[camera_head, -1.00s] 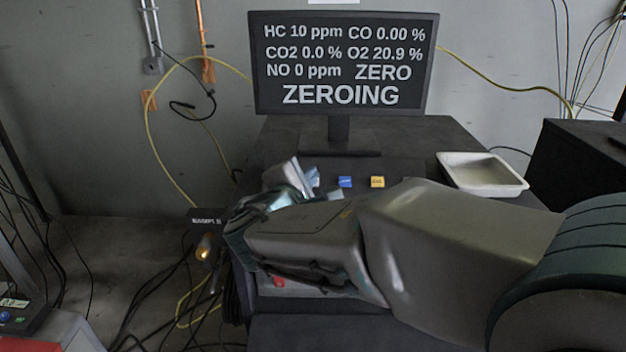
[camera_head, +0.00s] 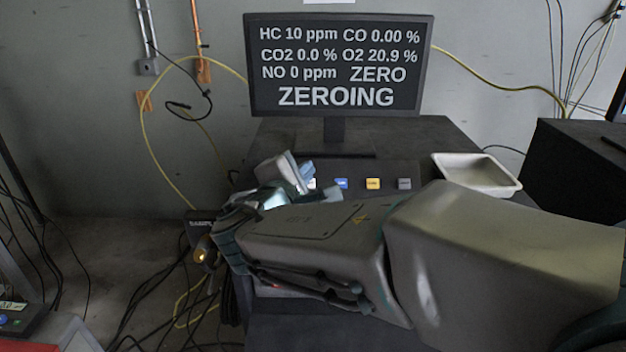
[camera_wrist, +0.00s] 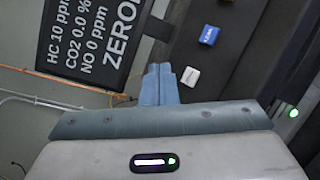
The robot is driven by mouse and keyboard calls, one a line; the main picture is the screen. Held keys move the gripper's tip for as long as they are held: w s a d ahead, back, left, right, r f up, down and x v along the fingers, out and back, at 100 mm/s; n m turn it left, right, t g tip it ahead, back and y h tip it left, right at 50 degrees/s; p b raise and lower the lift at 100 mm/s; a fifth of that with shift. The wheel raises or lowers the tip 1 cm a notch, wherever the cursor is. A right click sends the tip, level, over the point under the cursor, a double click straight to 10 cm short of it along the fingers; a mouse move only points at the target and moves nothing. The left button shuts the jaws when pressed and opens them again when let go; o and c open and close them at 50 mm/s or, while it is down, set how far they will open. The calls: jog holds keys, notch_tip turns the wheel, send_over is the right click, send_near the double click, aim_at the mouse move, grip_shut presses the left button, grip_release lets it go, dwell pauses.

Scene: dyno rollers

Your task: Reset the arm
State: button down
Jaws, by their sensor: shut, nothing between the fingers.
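My arm reaches from the right across the front of the dark console in the head view. My gripper (camera_head: 300,172) is near the console's button row, left of the blue button (camera_head: 341,183). In the wrist view my gripper (camera_wrist: 158,72) shows its two light-blue fingers pressed together with nothing between them. A white button (camera_wrist: 190,77) lies just right of the fingertips there, with the blue button (camera_wrist: 208,35) above it. I cannot tell how far the fingertips are from the panel. My arm hides much of the console front.
The monitor (camera_head: 338,65) reads ZEROING. A yellow button (camera_head: 373,184) and a grey button (camera_head: 404,184) continue the row. A white tray (camera_head: 476,174) sits on the console at right. A dark box (camera_head: 575,165) stands farther right. Cables (camera_head: 150,290) trail across the floor at left.

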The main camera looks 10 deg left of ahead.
jog(key=s+d+f+m+g+h, duration=0.1)
jog(key=d+f+m+g+h, duration=0.15)
jog(key=d, duration=0.45)
jog(key=s+d+f+m+g+h, duration=0.1)
jog(key=d+f+m+g, duration=0.25)
jog(key=d, duration=0.45)
jog(key=s+d+f+m+g+h, duration=0.1)
jog(key=d+f+m+g+h, duration=0.1)
jog(key=d+m, duration=0.35)
jog(key=s+d+f+m+g+y, duration=0.2)
jog(key=s+d+f+m+y, duration=0.1)
jog(key=s+m, duration=0.3)
jog(key=s+d+f+m+g+y, duration=0.3)
jog(key=s+d+f+m, duration=0.2)
jog(key=s, duration=0.3)
jog(key=shift+s+d+f+m+g+y, duration=0.2)
jog(key=shift+d+f+m+g+y, duration=0.2)
jog(key=shift+d, duration=0.25)
dwell(3.9)
